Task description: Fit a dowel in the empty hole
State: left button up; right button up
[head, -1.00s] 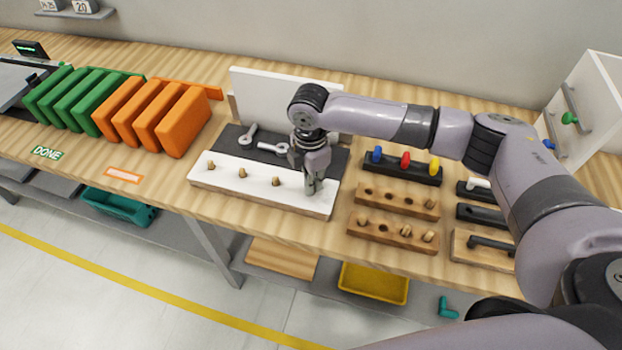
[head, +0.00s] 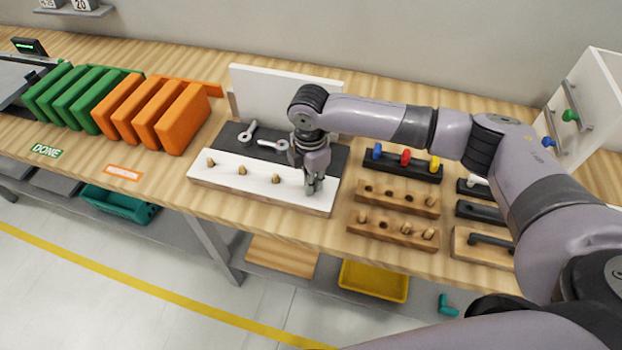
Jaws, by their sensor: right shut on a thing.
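The white board (head: 225,180) lies on the bench with several wooden dowels standing upright in it; one is the dowel (head: 242,170) near its middle. My right gripper (head: 312,188) points down over the right end of the board. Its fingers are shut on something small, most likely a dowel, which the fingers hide. The hole under the fingertips is also hidden, so I cannot tell whether the held piece is in it. My left gripper is not in view.
Wooden dowel racks (head: 385,228) stand to the right of the board, below a black holder (head: 402,168) with blue, red and yellow pegs. Orange panels (head: 182,118) and green panels stand at the left.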

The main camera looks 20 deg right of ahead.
jog(key=o, duration=0.8)
jog(key=shift+r+p, duration=2.55)
jog(key=shift+p, duration=0.25)
